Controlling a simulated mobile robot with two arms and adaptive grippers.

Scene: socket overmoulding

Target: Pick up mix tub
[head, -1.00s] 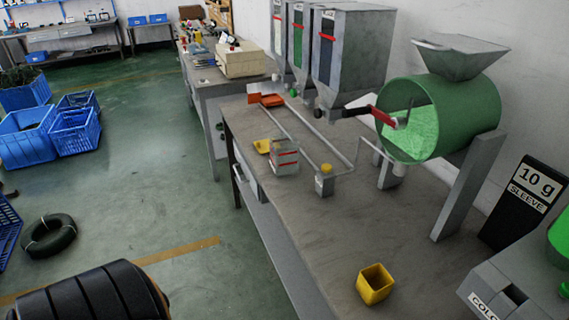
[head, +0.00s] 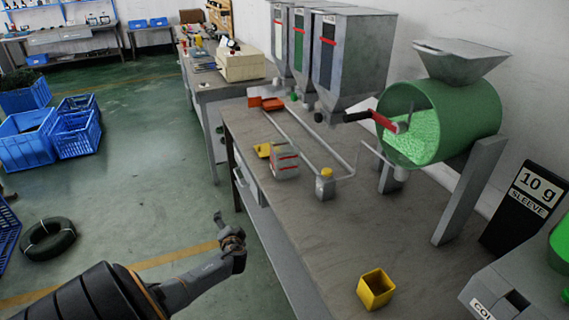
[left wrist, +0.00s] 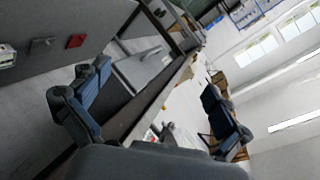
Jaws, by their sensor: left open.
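A yellow square open-topped tub (head: 376,289) stands upright near the front of the grey workbench; it looks empty and may be the mix tub. A pale box-like container with red stripes (head: 284,160) stands farther back, beside a small yellow scoop-like piece (head: 263,150). My left gripper (head: 228,227) is in the air left of the bench, apart from both. In the left wrist view its blue-grey fingers (left wrist: 150,104) are spread with nothing held between them. I cannot make out the yellow tub in that view. My right gripper is not in view.
The workbench (head: 310,230) has clear room between the yellow tub and the metal rail frame. A green drum mixer (head: 470,115) and grey hoppers (head: 350,50) stand along the wall. A black "10 g sleeve" box (head: 522,205) is at right. Blue crates (head: 25,138) stand on the floor.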

